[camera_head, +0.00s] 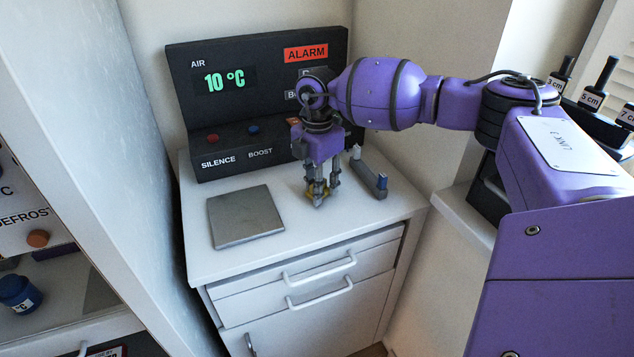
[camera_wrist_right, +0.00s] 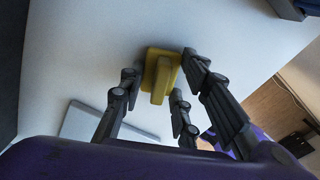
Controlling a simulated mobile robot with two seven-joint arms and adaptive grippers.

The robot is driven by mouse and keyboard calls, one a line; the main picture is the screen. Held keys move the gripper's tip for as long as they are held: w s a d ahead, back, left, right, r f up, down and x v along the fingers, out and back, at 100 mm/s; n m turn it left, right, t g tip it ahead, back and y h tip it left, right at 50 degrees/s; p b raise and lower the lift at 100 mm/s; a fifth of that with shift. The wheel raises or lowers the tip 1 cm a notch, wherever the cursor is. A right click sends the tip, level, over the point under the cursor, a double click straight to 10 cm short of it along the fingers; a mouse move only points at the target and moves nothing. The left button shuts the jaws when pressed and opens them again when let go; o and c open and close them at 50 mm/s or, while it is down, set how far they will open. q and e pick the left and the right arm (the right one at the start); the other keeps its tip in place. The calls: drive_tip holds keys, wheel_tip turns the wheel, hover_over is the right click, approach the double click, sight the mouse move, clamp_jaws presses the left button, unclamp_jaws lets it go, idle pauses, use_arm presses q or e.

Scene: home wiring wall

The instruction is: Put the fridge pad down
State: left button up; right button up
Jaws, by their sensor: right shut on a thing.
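The fridge pad appears as a small yellow square piece with a raised grip bar (camera_wrist_right: 160,76) in the right wrist view. My right gripper (camera_head: 319,188) points down over the white cabinet top and is shut on the pad's grip. The pad (camera_head: 317,199) shows low between the fingertips in the head view, partly hidden by them. It is at or just above the cabinet top; I cannot tell whether it touches. My left gripper is not in view.
A flat grey square plate (camera_head: 245,216) lies on the white cabinet top (camera_head: 225,268), left of the gripper. A grey bar with upright ends (camera_head: 367,176) stands to the right. Behind is the black alarm panel (camera_head: 255,82) with buttons. The cabinet top's front is clear.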

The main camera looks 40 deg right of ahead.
drive_tip(key=shift+f, duration=0.15)
drive_tip(key=o, duration=1.2)
wheel_tip(320, 180, up, 12)
drive_tip(key=shift+r, duration=0.2)
drive_tip(key=shift+w, duration=0.1)
